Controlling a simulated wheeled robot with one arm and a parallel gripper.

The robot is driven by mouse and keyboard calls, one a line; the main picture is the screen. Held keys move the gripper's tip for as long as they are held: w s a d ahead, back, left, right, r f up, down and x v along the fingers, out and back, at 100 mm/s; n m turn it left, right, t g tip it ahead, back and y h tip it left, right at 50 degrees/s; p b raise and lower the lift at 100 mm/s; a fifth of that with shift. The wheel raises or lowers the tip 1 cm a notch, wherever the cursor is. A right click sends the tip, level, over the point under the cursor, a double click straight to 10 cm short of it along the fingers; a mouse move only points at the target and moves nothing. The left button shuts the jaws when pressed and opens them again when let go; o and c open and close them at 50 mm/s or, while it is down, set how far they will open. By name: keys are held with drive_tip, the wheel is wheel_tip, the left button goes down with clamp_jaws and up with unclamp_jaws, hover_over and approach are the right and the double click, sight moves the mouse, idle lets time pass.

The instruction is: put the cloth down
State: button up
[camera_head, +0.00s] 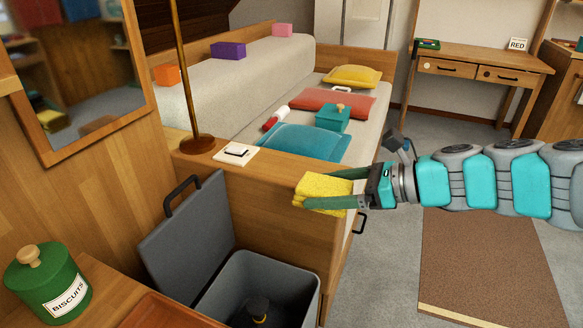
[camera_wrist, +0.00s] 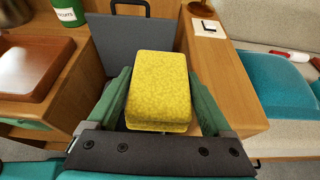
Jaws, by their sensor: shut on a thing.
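The cloth (camera_head: 324,187) is a yellow, speckled, folded block. My gripper (camera_head: 322,192) is shut on it, with one green finger on each side. The cloth is held in the air in front of the wooden end panel of the bench. In the wrist view the cloth (camera_wrist: 160,88) fills the middle, between the two green fingers (camera_wrist: 160,100). It hides part of what lies below it.
A grey bin (camera_head: 262,290) with its lid (camera_head: 185,240) raised stands left of my gripper, a dark object inside. A green biscuit tin (camera_head: 48,285) is at lower left. A lamp (camera_head: 197,143) and a white switch plate (camera_head: 236,153) are on the ledge. Cushions lie on the bench.

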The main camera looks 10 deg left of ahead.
drive_tip(key=shift+d, duration=0.1)
drive_tip(key=w+a, duration=0.2)
drive_tip(key=w, duration=0.2)
drive_tip(key=w+a+f, duration=0.1)
drive_tip(key=w+a, duration=0.1)
drive_tip(key=w, duration=0.3)
drive_tip(key=w+a, duration=0.2)
drive_tip(key=w, duration=0.3)
drive_tip(key=shift+f+p, duration=0.15)
drive_tip(key=shift+p, duration=0.15)
drive_tip(key=shift+w+a+f, duration=0.25)
drive_tip(key=shift+w+f, duration=0.1)
drive_tip(key=shift+f, duration=0.4)
drive_tip(key=shift+f+p, duration=0.55)
drive_tip(key=shift+f, duration=0.35)
drive_tip(key=o, duration=1.3)
